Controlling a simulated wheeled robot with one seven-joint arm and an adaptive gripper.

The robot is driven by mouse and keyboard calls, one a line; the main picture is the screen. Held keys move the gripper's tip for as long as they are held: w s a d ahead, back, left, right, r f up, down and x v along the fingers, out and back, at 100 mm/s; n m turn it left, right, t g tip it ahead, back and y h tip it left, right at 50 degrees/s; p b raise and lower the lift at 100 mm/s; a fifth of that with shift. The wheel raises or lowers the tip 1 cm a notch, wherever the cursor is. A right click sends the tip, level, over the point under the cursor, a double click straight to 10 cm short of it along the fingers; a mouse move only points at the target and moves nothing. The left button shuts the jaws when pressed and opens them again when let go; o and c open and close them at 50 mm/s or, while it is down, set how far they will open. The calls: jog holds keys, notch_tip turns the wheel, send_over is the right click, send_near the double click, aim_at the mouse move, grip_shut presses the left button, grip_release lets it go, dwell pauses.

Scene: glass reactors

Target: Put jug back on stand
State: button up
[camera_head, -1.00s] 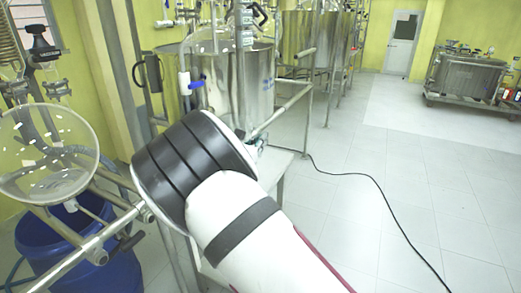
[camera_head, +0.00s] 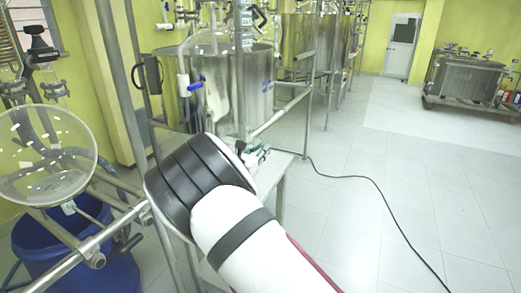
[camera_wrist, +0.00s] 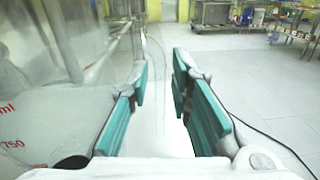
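In the wrist view my gripper (camera_wrist: 160,80) is open, its two teal-padded fingers apart with nothing visible clamped between them. A pale, see-through jug (camera_wrist: 25,125) with red volume marks, including "750" and "ml", is very close at the left edge, beside the left finger. Only part of it shows, and I cannot tell whether it touches the finger. In the head view my arm's black and white links hide most of my gripper, and I cannot make out the jug for certain. A pale bench top (camera_head: 273,170), possibly the stand, shows just beyond my arm.
A round glass vessel (camera_head: 45,155) on metal rails and a blue barrel (camera_head: 75,245) are at the left. A steel tank (camera_head: 255,90), pipes and a blue-handled valve (camera_head: 195,87) stand behind my arm. A black cable (camera_head: 385,200) crosses the otherwise open tiled floor at the right.

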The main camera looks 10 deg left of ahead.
jog(key=shift+r, duration=0.15)
jog(key=shift+s+a, duration=0.15)
jog(key=shift+s, duration=0.15)
jog(key=p+v, duration=0.1)
jog(key=v, duration=1)
jog(key=shift+s, duration=0.2)
